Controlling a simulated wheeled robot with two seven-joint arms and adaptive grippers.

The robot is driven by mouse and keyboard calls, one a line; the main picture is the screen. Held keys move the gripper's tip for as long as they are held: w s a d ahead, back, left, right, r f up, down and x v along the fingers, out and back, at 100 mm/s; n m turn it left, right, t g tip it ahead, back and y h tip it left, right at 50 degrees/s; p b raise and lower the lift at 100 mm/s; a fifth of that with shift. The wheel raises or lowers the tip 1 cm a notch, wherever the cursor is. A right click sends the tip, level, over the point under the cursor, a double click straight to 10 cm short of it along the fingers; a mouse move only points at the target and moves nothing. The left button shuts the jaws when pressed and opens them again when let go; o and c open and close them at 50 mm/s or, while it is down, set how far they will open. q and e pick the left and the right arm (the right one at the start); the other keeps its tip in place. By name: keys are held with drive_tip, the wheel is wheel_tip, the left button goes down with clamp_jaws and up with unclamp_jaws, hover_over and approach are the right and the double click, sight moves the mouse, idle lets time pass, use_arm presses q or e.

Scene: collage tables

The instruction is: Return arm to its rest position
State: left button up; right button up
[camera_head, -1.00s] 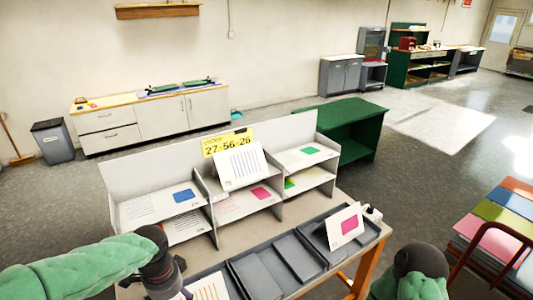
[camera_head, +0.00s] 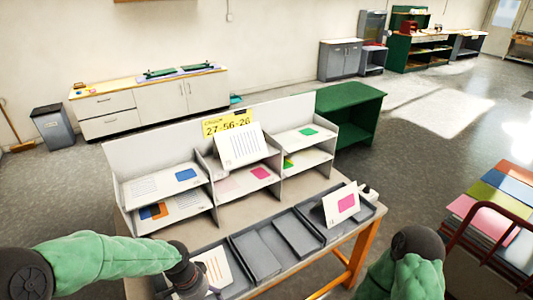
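My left arm comes in from the left in a green sleeve, and its dark gripper (camera_head: 188,277) is over the left tray compartment of the table. A card with orange stripes (camera_head: 214,268) lies beside it, partly hidden by it. The fingers are too small and covered to show whether they are open or shut. My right arm (camera_head: 410,268) shows at the lower right as a green sleeve and a dark joint. Its gripper is out of view.
A grey shelf unit (camera_head: 120,152) with several cards stands on the table. A grey divided tray (camera_head: 240,258) lies in front, with a pink-marked card (camera_head: 341,203) leaning at its right end. A green table (camera_head: 358,104) stands behind. Stacked coloured boards (camera_head: 508,188) are at the right.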

use_arm(q)
drive_tip(key=s+d+f+n, duration=0.2)
drive_tip(key=s+f+n, duration=0.1)
drive_tip(key=f, duration=0.4)
drive_tip(key=s+d+f+n+h, duration=0.1)
drive_tip(key=s+d+f+n, duration=0.2)
drive_tip(key=f, duration=0.4)
drive_tip(key=s+d+f+n+h, duration=0.1)
drive_tip(key=s+d+f+n, duration=0.2)
drive_tip(key=s+f+n, duration=0.2)
wheel_tip(320, 180, down, 2)
drive_tip(key=shift+s+f+t, duration=0.15)
drive_tip(key=shift+s+t, duration=0.1)
drive_tip(key=shift+t, duration=0.05)
